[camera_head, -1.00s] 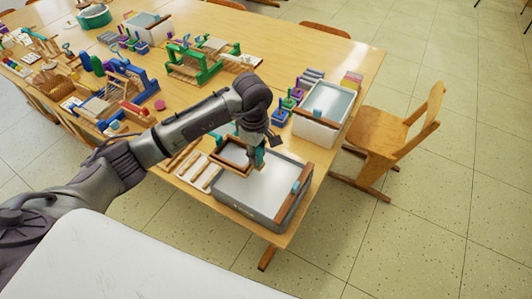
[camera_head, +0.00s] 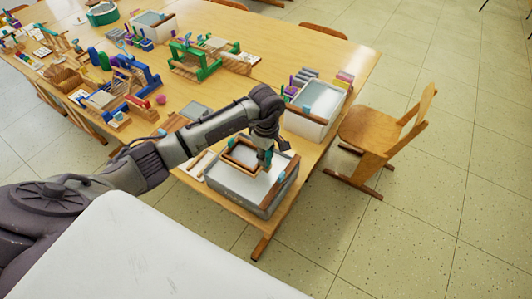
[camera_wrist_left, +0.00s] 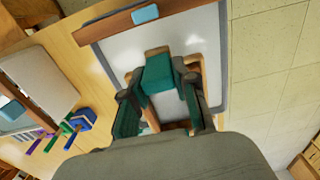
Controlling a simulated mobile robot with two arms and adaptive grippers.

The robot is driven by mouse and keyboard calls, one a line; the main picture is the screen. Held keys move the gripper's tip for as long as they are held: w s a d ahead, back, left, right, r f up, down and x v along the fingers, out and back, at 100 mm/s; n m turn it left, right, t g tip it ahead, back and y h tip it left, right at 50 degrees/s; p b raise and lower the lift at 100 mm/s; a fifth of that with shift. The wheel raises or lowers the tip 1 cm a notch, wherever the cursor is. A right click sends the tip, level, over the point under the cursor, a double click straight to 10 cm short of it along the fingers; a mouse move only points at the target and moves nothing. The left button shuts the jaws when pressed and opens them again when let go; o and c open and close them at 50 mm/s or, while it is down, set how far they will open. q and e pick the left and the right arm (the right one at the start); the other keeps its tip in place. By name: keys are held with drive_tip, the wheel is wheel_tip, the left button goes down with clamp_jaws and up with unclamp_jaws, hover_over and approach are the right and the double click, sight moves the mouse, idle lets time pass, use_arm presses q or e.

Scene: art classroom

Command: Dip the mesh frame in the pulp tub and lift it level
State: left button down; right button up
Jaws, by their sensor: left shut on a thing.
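The mesh frame (camera_head: 240,167), a small wooden rectangle, is over the far-left part of the pulp tub (camera_head: 238,201). It looks roughly level; I cannot tell whether it touches the pale pulp. The tub is a grey box at the table's near corner, with a wooden bar and blue clip across its right end. My left gripper (camera_head: 266,161) is shut on the frame's right side. In the left wrist view, the gripper's teal fingers (camera_wrist_left: 160,108) hide much of the frame (camera_wrist_left: 205,82), with the tub (camera_wrist_left: 112,55) behind. My right gripper is out of view.
A second white tub (camera_head: 309,128) with a wooden bar stands just behind. Blue and green wooden tools (camera_head: 195,65) crowd the table farther left. A wooden chair (camera_head: 383,135) stands to the right. Open floor lies beyond the table's right edge.

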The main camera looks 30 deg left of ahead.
use_arm(q)
drive_tip(key=shift+f+b, duration=0.35)
drive_tip(key=shift+f, duration=0.4)
drive_tip(key=shift+f+b, duration=0.35)
drive_tip(key=shift+f, duration=0.3)
wheel_tip(320, 180, down, 3)
drive_tip(key=b, duration=0.3)
drive_tip(key=shift+f+b, duration=1.7)
drive_tip(key=shift+f, duration=0.15)
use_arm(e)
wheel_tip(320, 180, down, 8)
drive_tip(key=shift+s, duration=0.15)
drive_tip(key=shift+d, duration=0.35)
use_arm(q)
drive_tip(key=shift+r+p, duration=1.5)
drive_tip(key=shift+r, duration=0.95)
drive_tip(key=shift+r+p, duration=0.55)
drive_tip(key=shift+r, duration=0.55)
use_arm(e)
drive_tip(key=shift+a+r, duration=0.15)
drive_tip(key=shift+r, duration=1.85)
